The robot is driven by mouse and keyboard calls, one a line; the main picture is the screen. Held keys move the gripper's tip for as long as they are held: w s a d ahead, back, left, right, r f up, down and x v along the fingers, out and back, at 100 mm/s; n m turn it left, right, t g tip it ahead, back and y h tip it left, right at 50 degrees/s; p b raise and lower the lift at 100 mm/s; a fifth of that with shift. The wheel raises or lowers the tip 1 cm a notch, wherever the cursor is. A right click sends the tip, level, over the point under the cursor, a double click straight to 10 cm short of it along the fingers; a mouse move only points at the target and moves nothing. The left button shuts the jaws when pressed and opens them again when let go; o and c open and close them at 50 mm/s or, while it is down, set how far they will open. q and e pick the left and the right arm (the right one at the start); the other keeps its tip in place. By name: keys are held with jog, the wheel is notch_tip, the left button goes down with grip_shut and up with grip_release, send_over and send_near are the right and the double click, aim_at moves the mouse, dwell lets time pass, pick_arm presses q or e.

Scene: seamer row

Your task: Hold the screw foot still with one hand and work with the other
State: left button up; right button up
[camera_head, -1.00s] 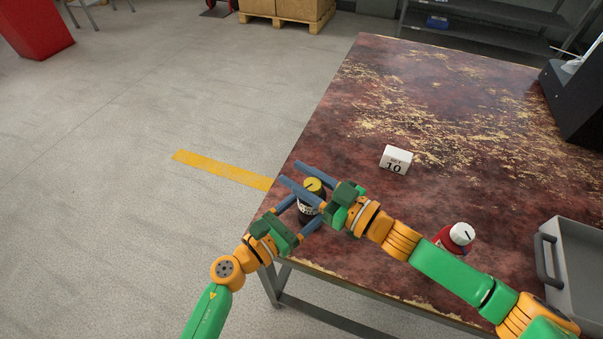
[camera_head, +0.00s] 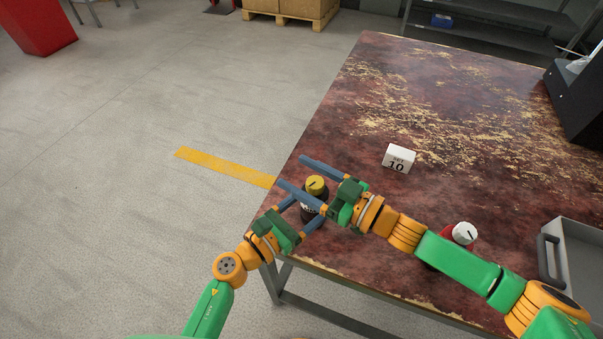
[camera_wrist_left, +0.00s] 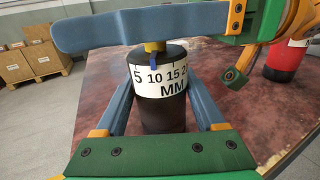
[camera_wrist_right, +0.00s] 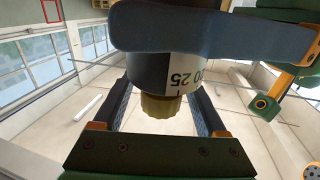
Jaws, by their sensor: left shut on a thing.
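The screw foot (camera_head: 309,214) stands upright near the table's left edge. It has a black body, a white band with a millimetre scale, and a yellow knob (camera_head: 315,184) with a dark line on top. The left wrist view shows the black body (camera_wrist_left: 163,112) between the fingers of my left gripper (camera_head: 299,211), which is shut on it. My right gripper (camera_head: 312,179) is open, one finger on each side of the yellow knob. The right wrist view shows gaps beside the knob (camera_wrist_right: 158,106). The fingers partly hide the screw foot in the head view.
A white block reading "10" (camera_head: 398,159) stands behind on the table (camera_head: 350,130). A red container with a white cap (camera_head: 465,233) stands close to my right forearm. A grey tray (camera_head: 585,255) is at the right, a black machine (camera_head: 578,105) at the far right. The table's middle is clear.

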jog(key=v, duration=1.2)
pick_arm(q)
jog(key=o, duration=1.5)
